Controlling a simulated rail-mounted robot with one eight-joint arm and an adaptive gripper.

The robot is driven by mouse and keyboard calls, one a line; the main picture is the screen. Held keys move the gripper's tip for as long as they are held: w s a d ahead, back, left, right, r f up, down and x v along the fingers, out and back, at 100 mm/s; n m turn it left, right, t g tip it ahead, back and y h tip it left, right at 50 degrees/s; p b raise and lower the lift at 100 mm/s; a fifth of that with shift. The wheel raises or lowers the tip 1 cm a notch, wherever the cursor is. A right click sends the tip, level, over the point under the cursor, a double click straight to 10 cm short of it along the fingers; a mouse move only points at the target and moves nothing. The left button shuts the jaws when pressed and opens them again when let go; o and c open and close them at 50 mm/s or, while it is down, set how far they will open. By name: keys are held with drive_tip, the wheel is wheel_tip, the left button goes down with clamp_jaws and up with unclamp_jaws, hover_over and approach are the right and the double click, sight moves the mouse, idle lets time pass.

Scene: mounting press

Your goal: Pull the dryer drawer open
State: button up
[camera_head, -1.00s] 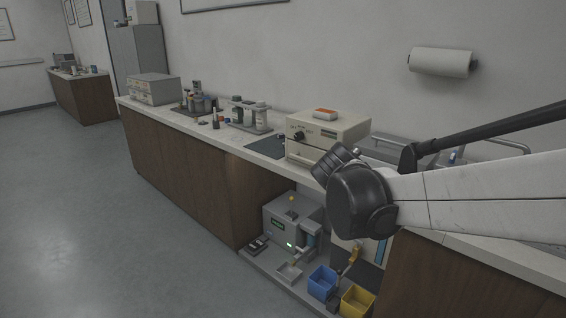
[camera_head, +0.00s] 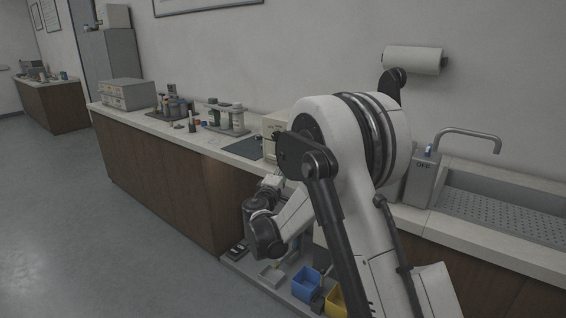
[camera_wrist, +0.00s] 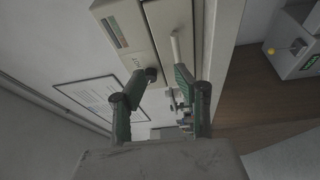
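The dryer is a beige box (camera_head: 270,146) on the counter, mostly hidden behind my arm in the head view. The wrist view shows its front close up (camera_wrist: 125,32), turned on its side, with a label strip and a black knob (camera_wrist: 151,74). Beside that is the drawer front (camera_wrist: 163,18) with a pale bar handle (camera_wrist: 175,48); the drawer looks shut. My gripper (camera_wrist: 160,80) has its two green-and-black fingers apart, with nothing seen held between them. The right fingertip appears close to the handle's end; I cannot tell whether they touch. The head view hides the fingertips.
The counter (camera_head: 222,143) carries a rack of bottles (camera_head: 227,118) left of the dryer. A sink with a tap (camera_head: 470,135) is at right. Below stand a grey machine (camera_wrist: 300,45), a blue bin (camera_head: 306,283) and a yellow bin (camera_head: 336,300). The floor at left is clear.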

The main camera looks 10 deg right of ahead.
drive_tip(key=w+a+f+n+t, duration=0.2)
drive_tip(key=w+a+f, duration=0.1)
drive_tip(key=f, duration=0.2)
drive_tip(key=b+x, duration=0.2)
drive_tip(key=x, duration=1.1)
drive_tip(key=shift+w, duration=0.2)
clamp_jaws()
drive_tip(key=shift+a, duration=0.1)
